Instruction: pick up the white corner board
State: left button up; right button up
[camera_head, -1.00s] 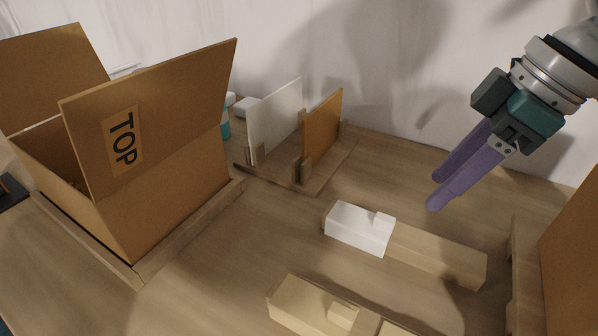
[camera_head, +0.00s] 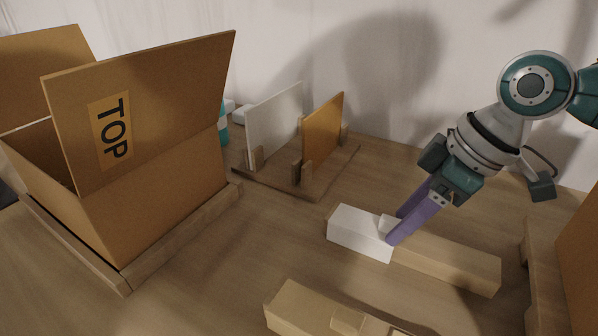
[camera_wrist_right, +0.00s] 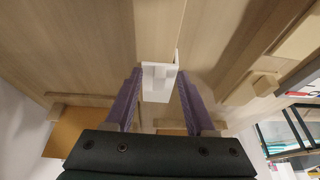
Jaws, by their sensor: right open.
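A white block-shaped piece with a small raised tab, which I take as the white corner board (camera_head: 358,232), sits at the left end of a long wooden block on the table. It also shows in the right wrist view (camera_wrist_right: 156,90), between the two purple fingers. My right gripper (camera_head: 394,229) is open and points down at the tab end of the white piece. In the right wrist view a finger of the gripper (camera_wrist_right: 159,74) stands on each side of it. I cannot tell whether they touch it. My left gripper is not in view.
A cardboard box marked TOP (camera_head: 150,120) stands open at the left. A wooden rack (camera_head: 290,185) behind holds a white panel (camera_head: 273,125) and an orange-brown panel (camera_head: 322,128) upright. Another wooden block (camera_head: 300,306) lies in front. A brown panel stands at the right edge.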

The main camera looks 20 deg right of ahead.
grip_shut()
dwell(0.4)
